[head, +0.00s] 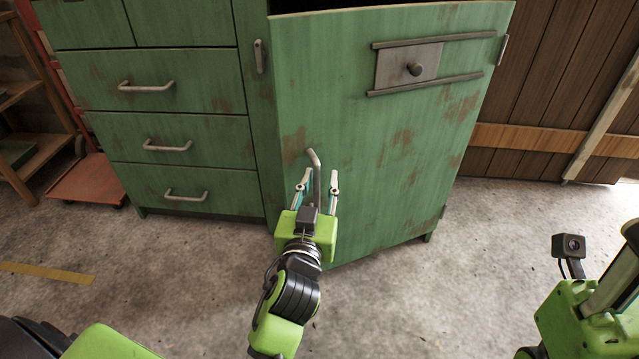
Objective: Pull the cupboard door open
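The green, rust-worn cupboard door (400,135) stands partly open, its left edge swung out toward me. A dark gap shows above its top edge. A bent metal bar handle (314,160) sits low near the door's left edge. My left gripper (319,182) is at this handle, with one finger on each side of it. The fingers are spread, with space visible around the bar. The lower part of the handle is partly hidden by the gripper. Part of my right arm's end (580,315) shows at the lower right, away from the door; its fingertips cannot be made out.
Green drawers (180,140) with metal handles stand left of the door. A wooden wall (560,90) is at the right. The concrete floor (430,300) before the door is clear.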

